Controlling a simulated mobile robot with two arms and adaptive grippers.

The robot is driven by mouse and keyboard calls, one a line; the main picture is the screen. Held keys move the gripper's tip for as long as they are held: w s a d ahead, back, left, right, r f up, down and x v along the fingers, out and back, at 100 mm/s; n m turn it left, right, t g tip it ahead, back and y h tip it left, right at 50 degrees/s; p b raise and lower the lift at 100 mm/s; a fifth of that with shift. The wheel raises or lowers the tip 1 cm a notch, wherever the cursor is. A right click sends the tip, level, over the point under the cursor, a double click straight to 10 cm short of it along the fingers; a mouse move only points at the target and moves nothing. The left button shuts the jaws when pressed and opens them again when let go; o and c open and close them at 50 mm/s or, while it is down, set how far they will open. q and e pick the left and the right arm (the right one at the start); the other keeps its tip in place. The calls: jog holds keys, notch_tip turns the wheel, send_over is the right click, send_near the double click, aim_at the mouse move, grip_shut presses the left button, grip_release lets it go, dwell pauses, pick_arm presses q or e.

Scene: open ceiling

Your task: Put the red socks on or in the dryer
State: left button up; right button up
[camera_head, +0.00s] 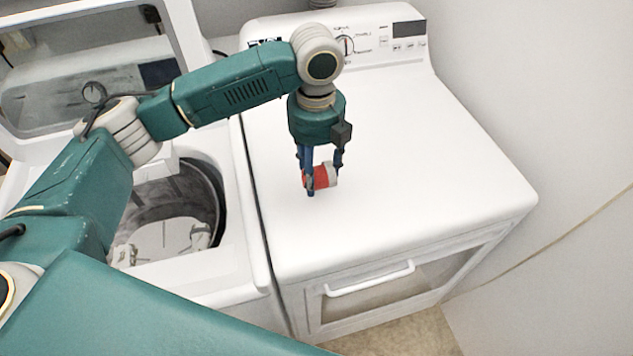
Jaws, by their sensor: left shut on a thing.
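The red socks (324,177) are a small red roll with a whitish end, in the middle of the head view. My left gripper (320,186) points down and is shut on them, with its blue fingers on either side. It is over the top of the white dryer (430,150), towards its left side. I cannot tell whether the socks touch the dryer top or hang just above it. The dryer's front door with its handle (370,280) is shut. My right gripper is not in view.
An open top-loading washer (235,255) stands directly left of the dryer, its lid raised and its drum (170,215) showing. The dryer's control panel (375,40) rises at the back. A wall is close on the right. Most of the dryer top is bare.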

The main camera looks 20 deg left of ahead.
aim_at(316, 185)
pick_arm(q)
jog(key=shift+s+f, duration=0.2)
jog(key=shift+f, duration=1.05)
notch_tip(316, 185, down, 3)
jog(key=shift+w+p, duration=0.1)
jog(key=shift+p, duration=0.45)
jog(key=shift+f, duration=0.1)
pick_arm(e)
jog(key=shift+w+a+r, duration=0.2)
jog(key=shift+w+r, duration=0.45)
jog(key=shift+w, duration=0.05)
pick_arm(q)
jog(key=o, duration=0.9)
jog(key=shift+c, duration=0.2)
jog(key=shift+o, duration=1.4)
jog(key=shift+r, duration=0.5)
notch_tip(316, 185, up, 11)
jog(key=b, duration=0.3)
jog(key=shift+r, duration=0.15)
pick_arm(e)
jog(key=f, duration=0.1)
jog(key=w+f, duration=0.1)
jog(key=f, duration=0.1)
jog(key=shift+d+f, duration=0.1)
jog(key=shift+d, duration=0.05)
